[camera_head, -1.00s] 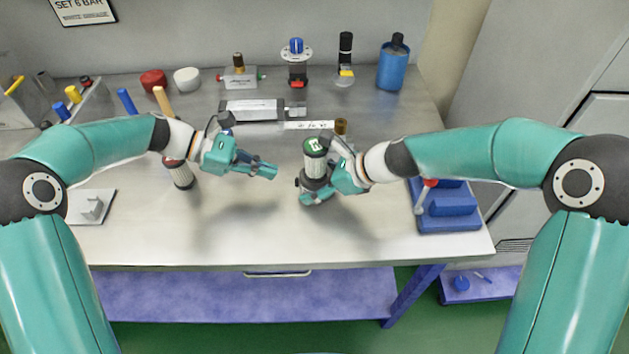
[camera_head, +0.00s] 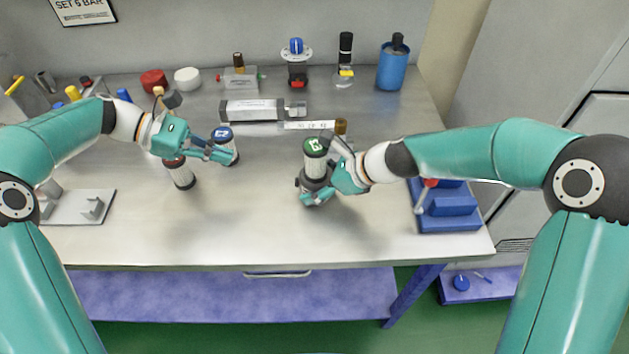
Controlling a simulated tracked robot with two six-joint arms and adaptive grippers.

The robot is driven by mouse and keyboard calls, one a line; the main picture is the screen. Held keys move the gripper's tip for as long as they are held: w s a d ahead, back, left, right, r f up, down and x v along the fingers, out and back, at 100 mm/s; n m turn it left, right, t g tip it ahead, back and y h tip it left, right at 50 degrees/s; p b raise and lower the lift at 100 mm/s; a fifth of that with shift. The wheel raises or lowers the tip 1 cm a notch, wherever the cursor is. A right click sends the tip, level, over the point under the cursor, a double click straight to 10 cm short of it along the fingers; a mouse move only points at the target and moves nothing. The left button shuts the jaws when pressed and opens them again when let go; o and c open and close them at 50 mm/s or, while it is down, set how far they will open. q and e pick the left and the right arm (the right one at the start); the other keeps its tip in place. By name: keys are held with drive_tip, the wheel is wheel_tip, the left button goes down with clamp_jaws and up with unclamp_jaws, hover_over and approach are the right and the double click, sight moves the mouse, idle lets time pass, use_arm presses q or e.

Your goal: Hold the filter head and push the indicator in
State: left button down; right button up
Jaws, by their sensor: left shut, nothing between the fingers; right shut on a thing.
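The filter head is a dark, ribbed grey body (camera_head: 313,168) with a green cap (camera_head: 316,146) bearing a white mark, upright near the middle of the bench in the head view. My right gripper (camera_head: 312,194) is shut on its lower part from the right. My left gripper (camera_head: 222,153) is shut and empty to the left, clearly apart from the held filter head. Its fingers pass in front of a similar cylinder with a blue cap (camera_head: 224,133); I cannot tell if they touch. I cannot make out the indicator for certain.
A blue fixture (camera_head: 450,205) is at the right. The bench's front middle is clear.

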use_arm(q)
drive_tip(key=v, duration=0.2)
drive_tip(key=shift+a+r, duration=0.15)
drive_tip(key=shift+a, duration=0.2)
use_arm(e)
drive_tip(key=o, duration=1.2)
